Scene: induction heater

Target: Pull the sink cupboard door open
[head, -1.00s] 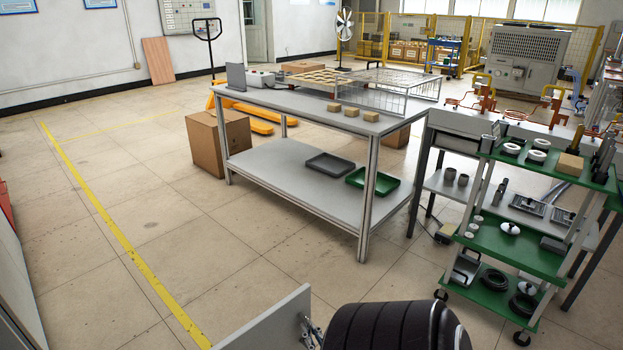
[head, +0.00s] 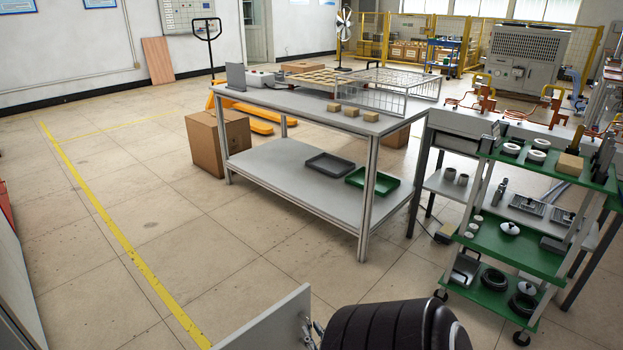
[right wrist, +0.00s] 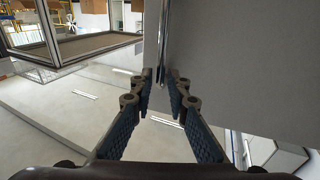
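The sink cupboard door shows as a flat grey panel (head: 268,325) at the bottom of the head view, standing out over the floor. In the right wrist view its grey face (right wrist: 240,60) fills the right side. A thin metal bar (right wrist: 166,40), apparently the door handle, runs upright along its left edge. My right gripper (right wrist: 160,76) has a fingertip on either side of this bar, close together. In the head view my dark right arm hides most of this gripper beside the panel's right edge. The cupboard's inside is hidden. My left gripper is out of view.
A grey workbench (head: 290,197) stands ahead, with trays on its lower shelf. A green-shelved trolley (head: 520,250) with parts stands to the right. The floor (head: 150,225) left of the workbench is clear, with a yellow line across it.

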